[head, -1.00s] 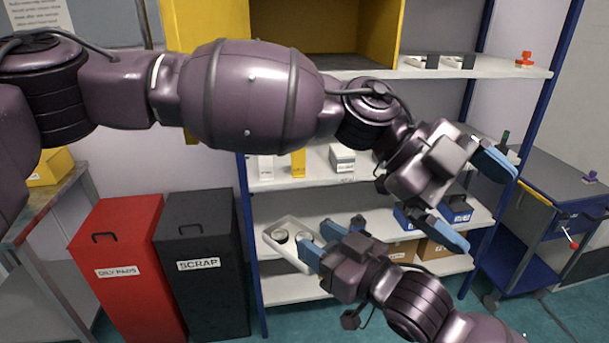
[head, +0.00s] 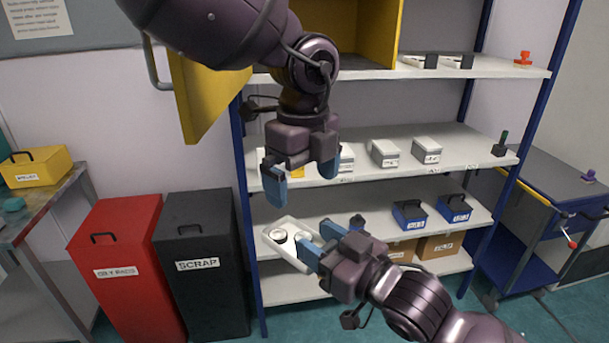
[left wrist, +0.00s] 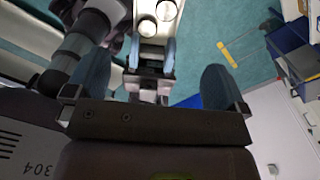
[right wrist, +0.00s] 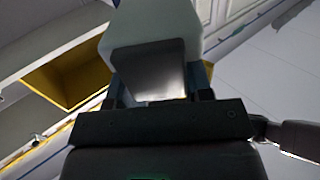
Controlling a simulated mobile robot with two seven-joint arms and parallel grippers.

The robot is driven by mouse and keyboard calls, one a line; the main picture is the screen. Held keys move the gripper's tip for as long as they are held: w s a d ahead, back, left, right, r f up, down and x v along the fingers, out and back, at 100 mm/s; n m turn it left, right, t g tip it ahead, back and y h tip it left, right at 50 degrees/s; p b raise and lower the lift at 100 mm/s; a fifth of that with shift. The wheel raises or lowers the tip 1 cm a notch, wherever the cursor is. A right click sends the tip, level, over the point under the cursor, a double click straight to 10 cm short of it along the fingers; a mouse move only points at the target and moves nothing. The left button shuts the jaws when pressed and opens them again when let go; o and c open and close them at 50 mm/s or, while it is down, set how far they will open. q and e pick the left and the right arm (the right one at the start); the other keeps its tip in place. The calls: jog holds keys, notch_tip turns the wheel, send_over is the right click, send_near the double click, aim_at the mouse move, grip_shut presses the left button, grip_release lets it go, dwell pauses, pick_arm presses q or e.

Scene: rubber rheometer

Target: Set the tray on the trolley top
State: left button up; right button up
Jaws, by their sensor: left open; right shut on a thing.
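A pale tray (head: 284,255) with round cups in it is held in front of the shelf rack, at the height of its lower shelves. My right gripper (head: 322,246) is shut on the tray's right end. The tray's underside (right wrist: 152,70) fills the middle of the right wrist view. My left gripper (head: 302,180) is open and empty, pointing down above the tray and apart from it. The left wrist view shows the cups in the tray (left wrist: 157,30) beyond the open fingers. The blue trolley with a grey top (head: 560,178) stands at the right; its visible top is mostly bare.
The shelf rack (head: 400,170) holds grey boxes, blue boxes (head: 408,216) and a yellow cabinet (head: 200,95) with its door open. A red bin (head: 117,265) and a black scrap bin (head: 203,270) stand left. A purple item (head: 589,176) sits at the trolley's right. Floor shows before the trolley.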

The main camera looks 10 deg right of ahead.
pick_arm(q)
notch_tip(320, 180, down, 12)
jog(key=shift+r, duration=0.1)
dwell(0.5)
jog(key=c, duration=0.9)
jog(key=shift+d, duration=0.1)
jog(key=shift+c, duration=0.5)
pick_arm(e)
jog(key=o, duration=1.1)
jog(key=shift+s, duration=0.1)
jog(key=shift+c, duration=0.2)
